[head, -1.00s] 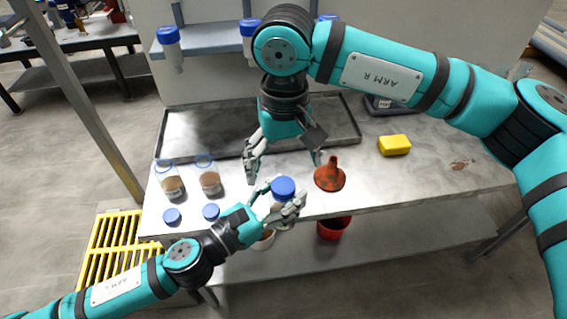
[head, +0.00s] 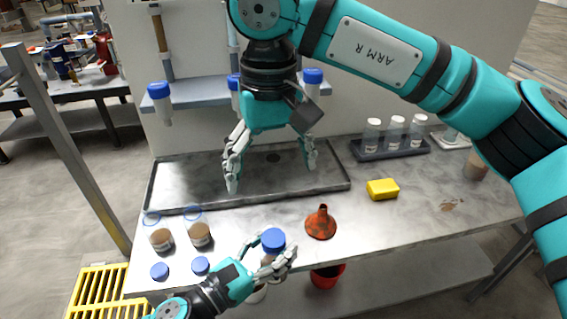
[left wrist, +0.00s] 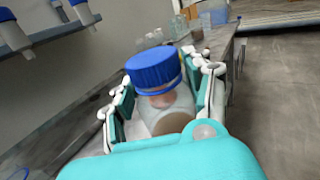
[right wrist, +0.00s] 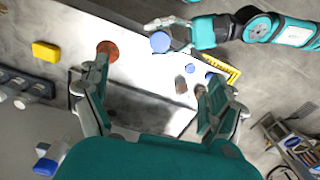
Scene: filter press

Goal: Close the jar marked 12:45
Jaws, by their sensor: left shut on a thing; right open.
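In the left wrist view the blue cap (left wrist: 153,68) sits on top of the jar's clear body (left wrist: 168,108), with brown contents low inside. My right gripper (head: 272,174) is open and empty above the metal tray, behind and above the capped jar. Two uncapped jars with brown contents, one (head: 161,239) and another (head: 200,235), stand at left. Two blue lids (head: 159,271) (head: 200,265) lie in front of them. I cannot read the 12:45 mark.
An orange funnel (head: 321,223) stands right of the held jar. A yellow sponge (head: 383,189) lies farther right. A rack (head: 402,149) holds bottles. Blue-capped tubes (head: 160,92) hang from the shelf. A red bucket (head: 327,277) is below.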

